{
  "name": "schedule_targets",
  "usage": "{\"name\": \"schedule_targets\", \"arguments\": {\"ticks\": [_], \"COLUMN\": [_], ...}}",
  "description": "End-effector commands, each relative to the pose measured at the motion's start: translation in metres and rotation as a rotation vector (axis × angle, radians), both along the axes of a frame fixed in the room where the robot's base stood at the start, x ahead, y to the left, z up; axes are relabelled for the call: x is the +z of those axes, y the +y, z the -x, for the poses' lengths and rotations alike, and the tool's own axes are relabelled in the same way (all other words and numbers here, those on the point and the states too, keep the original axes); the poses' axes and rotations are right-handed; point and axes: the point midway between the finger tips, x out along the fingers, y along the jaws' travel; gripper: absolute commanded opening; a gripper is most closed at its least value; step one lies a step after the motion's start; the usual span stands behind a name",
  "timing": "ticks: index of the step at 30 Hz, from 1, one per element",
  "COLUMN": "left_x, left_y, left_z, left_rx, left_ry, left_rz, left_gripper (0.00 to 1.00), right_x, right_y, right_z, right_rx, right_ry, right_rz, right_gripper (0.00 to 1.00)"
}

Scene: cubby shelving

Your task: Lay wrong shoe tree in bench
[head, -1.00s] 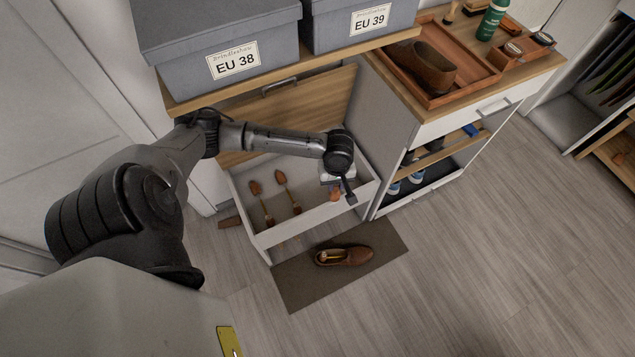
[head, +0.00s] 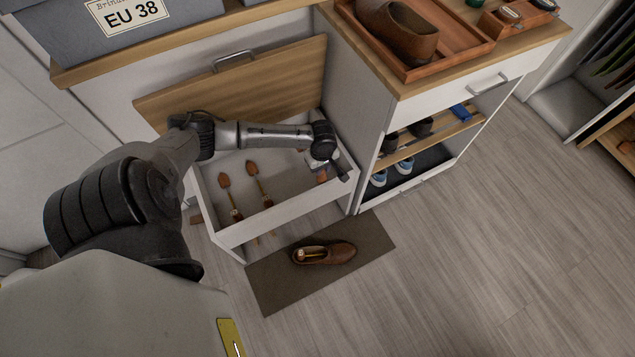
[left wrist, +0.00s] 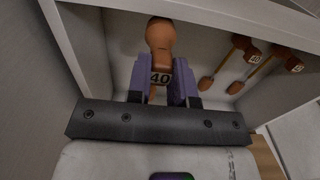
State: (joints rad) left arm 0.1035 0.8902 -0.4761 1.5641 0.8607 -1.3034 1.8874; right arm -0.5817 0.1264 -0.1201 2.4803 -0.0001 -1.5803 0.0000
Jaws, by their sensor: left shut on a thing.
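The bench (head: 245,229) is an open white compartment with its wooden lid (head: 240,88) raised. My left gripper (head: 325,174) is inside its right end, shut on a shoe tree (head: 321,177). In the left wrist view, that brown shoe tree (left wrist: 160,36), marked 40, sits between the purple fingers (left wrist: 160,88) over the pale bench floor. I cannot tell whether it touches the floor. Two other shoe trees (head: 225,181) (head: 252,168) lie side by side in the left part of the bench; they also show at right in the left wrist view (left wrist: 236,62). My right gripper is out of view.
A brown shoe (head: 335,253) stands on a dark mat (head: 275,285) before the bench. A cabinet (head: 425,105) with shoes on its shelves adjoins the bench on the right; a wooden tray (head: 460,45) is on top. A grey box (head: 60,40) stands above. The floor at right is clear.

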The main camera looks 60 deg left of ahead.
Motion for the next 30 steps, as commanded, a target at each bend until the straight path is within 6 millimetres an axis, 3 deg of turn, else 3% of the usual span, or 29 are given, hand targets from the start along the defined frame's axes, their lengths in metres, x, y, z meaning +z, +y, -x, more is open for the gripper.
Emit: {"name": "schedule_targets", "arguments": {"ticks": [1,6,17,25,30], "left_x": [-0.017,-0.041,-0.059,-0.095,-0.095], "left_y": [0.0,0.001,0.0,0.0,0.001], "left_z": [0.0,0.0,0.0,0.0,0.0], "left_rx": [0.0,-0.001,-0.001,0.0,-0.001], "left_ry": [0.0,-0.001,-0.001,0.0,-0.002], "left_rz": [-0.001,-0.002,-0.001,-0.002,-0.002], "left_gripper": [0.0,0.0,0.0,0.0,0.0], "right_x": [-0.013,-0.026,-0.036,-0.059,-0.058], "right_y": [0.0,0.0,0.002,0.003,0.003], "right_z": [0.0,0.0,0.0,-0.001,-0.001], "right_rx": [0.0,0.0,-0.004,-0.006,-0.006], "right_ry": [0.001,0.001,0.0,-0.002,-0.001], "right_rz": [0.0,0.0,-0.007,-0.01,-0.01], "right_gripper": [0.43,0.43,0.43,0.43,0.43]}}
